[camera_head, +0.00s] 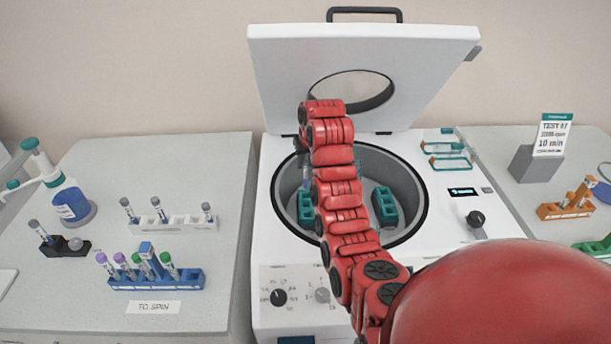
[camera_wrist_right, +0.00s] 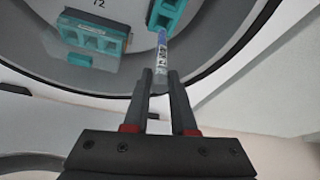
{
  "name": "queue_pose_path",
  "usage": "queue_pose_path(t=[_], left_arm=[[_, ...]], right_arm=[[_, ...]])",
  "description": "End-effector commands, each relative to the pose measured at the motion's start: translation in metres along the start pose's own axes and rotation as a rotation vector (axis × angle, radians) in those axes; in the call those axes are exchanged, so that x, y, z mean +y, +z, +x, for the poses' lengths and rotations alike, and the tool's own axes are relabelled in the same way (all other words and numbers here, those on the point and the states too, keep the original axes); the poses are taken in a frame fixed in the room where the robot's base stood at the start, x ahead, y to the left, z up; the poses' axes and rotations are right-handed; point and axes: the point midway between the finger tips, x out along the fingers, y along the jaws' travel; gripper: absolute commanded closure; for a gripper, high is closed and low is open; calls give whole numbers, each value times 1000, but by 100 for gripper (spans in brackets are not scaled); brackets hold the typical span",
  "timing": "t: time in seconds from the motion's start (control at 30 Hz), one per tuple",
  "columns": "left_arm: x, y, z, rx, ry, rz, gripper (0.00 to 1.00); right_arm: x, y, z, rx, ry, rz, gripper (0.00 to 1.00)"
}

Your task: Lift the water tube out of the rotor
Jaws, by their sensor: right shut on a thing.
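The rotor chamber of the open white centrifuge holds teal rotor buckets, one on the right (camera_head: 385,206) and one on the left (camera_head: 306,210). My right arm reaches over the bowl and hides its middle. In the right wrist view, my right gripper (camera_wrist_right: 162,82) is shut on a clear tube (camera_wrist_right: 162,58) with a printed, blue-marked label. The tube lies in line with a teal bucket (camera_wrist_right: 166,12) at the top. Whether its far end is still inside that bucket is unclear. A small part of the tube (camera_head: 306,179) shows beside my arm. My left gripper is not in view.
The raised centrifuge lid (camera_head: 290,75) stands behind my arm. The bowl rim (camera_head: 424,207) surrounds the work area. On the left bench are a white rack (camera_head: 175,222), a blue rack (camera_head: 155,280) with several tubes and a blue bottle (camera_head: 72,206). An orange rack (camera_head: 565,209) stands right.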

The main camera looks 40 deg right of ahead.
Motion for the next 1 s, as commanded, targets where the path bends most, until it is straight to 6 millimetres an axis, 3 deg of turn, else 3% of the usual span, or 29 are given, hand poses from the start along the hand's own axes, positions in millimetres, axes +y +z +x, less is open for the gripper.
queue_pose_path(t=[0.47, 1.0], left_arm=[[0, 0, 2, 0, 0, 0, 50], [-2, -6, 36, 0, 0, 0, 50]], right_arm=[[0, -3, -7, -1, -1, 0, 100], [0, -19, -48, -2, -1, 0, 100]])
